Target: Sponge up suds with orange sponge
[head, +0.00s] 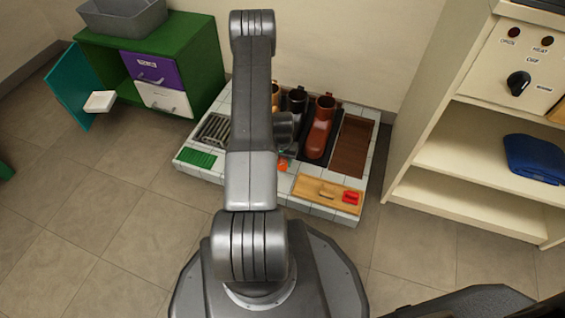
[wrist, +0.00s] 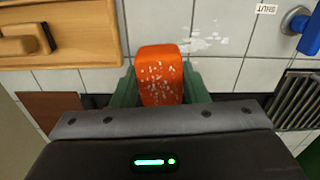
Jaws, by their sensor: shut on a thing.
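My gripper (wrist: 160,88) is shut on the orange sponge (wrist: 158,62), which sits between its two green fingers in the wrist view. White flecks dot the sponge's face. A patch of white suds (wrist: 203,38) lies on the pale tiles just right of the sponge's far end. I cannot tell whether the sponge touches the tiles. In the head view a small part of the orange sponge (head: 283,165) shows beside my arm, which hides most of my gripper.
The tiled platform (head: 290,184) holds boots (head: 320,128), a drain grate (head: 214,130), a green mat (head: 198,159) and a wooden tray (head: 312,188). A blue-handled valve (wrist: 309,38) stands near the grate. A cabinet with its teal door (head: 72,88) open is left; shelves (head: 478,190) are right.

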